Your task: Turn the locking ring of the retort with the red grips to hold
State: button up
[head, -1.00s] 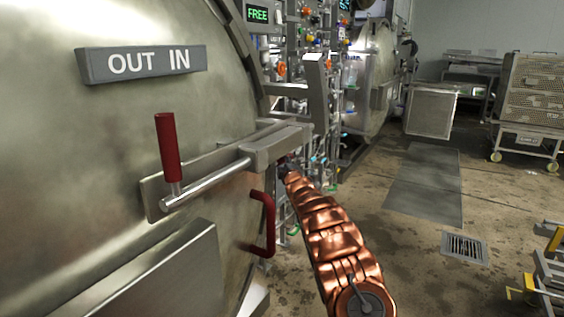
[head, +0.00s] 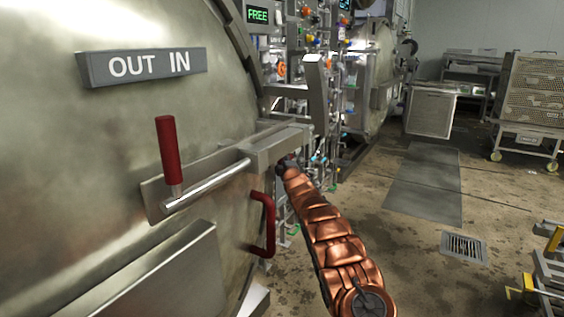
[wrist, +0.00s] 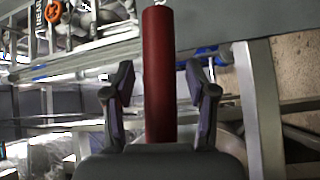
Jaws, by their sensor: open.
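The retort door (head: 90,170) fills the left of the head view, closed, with an "OUT IN" plate (head: 145,65). One red grip (head: 169,150) stands upright on the steel rod in front. A bent red grip (head: 268,225) sits lower, near the door's rim. My copper arm reaches behind the steel latch block, which hides my gripper in the head view. In the wrist view my gripper (wrist: 158,76) is open, its fingers on either side of a red grip (wrist: 158,45), with gaps visible on both sides. I cannot tell which grip this is.
A green display (head: 257,15) reads "FREE". Valves and pipes (head: 310,70) crowd the space behind the latch block. A second retort (head: 370,75) and a mesh cart (head: 535,85) stand farther back.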

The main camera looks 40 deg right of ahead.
jog(key=shift+c, duration=0.3)
grip_shut()
dwell(0.3)
